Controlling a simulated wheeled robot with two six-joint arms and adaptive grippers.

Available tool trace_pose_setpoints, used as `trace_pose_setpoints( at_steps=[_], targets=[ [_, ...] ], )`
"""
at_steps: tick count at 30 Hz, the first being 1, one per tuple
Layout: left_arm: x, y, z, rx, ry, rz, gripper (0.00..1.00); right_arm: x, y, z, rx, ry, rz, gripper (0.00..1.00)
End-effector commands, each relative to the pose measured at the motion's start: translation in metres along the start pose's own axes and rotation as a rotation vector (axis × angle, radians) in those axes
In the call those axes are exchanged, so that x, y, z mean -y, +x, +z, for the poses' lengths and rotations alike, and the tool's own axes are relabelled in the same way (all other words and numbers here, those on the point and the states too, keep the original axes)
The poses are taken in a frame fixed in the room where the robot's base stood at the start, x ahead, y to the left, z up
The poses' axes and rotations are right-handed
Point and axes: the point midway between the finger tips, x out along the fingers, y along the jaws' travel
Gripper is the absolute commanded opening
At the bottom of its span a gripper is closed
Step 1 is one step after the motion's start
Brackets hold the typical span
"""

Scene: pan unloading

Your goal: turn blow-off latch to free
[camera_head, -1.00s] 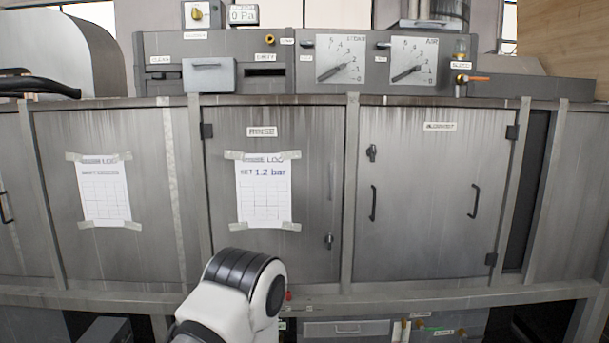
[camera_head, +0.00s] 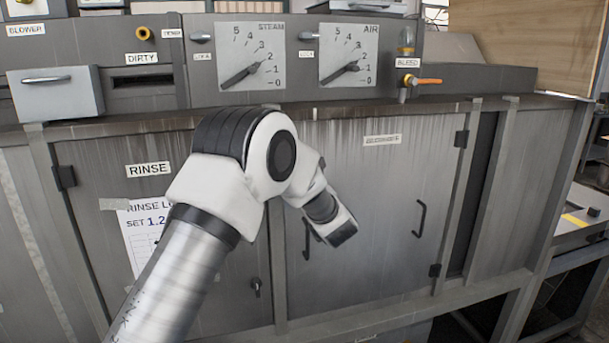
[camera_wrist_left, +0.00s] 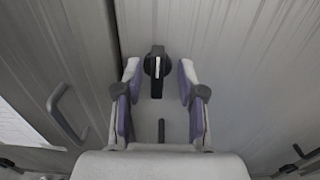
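The blow-off latch (camera_wrist_left: 157,68) is a black knob with a grey upright bar, on a grey steel door (camera_wrist_left: 235,60) in the left wrist view. The bar stands about vertical. My left gripper (camera_wrist_left: 159,72) is open, with one finger on each side of the knob and small gaps showing. In the head view, my left arm crosses in front of the door (camera_head: 385,190), whose label (camera_head: 382,140) is blurred. The arm hides the latch there, and the gripper fingers do not show. My right gripper is not in view.
A dark upright handle (camera_wrist_left: 161,130) is just below the latch, between the fingers. Another handle (camera_wrist_left: 65,112) is on the panel to the left. Above the doors are the steam dial (camera_head: 250,56), the air dial (camera_head: 348,54) and the orange bleed lever (camera_head: 422,81).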

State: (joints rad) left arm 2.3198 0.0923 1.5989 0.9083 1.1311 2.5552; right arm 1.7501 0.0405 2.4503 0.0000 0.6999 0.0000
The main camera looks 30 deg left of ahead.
Motion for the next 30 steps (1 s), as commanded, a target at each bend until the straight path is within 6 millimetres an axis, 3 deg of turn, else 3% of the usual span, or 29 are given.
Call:
trace_pose_setpoints(
  at_steps=[9,13,23,30],
  targets=[
    [-0.001,0.009,-0.002,-0.001,0.003,0.0,0.4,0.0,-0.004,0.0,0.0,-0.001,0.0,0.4],
    [-0.001,0.009,-0.002,-0.001,0.003,0.0,0.0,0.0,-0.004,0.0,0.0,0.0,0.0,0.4],
    [0.0,0.009,-0.002,0.0,0.011,0.0,0.0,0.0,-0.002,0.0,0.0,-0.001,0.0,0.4],
    [0.0,0.009,-0.005,0.001,0.075,0.0,0.0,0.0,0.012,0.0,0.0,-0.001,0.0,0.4]
  ],
)
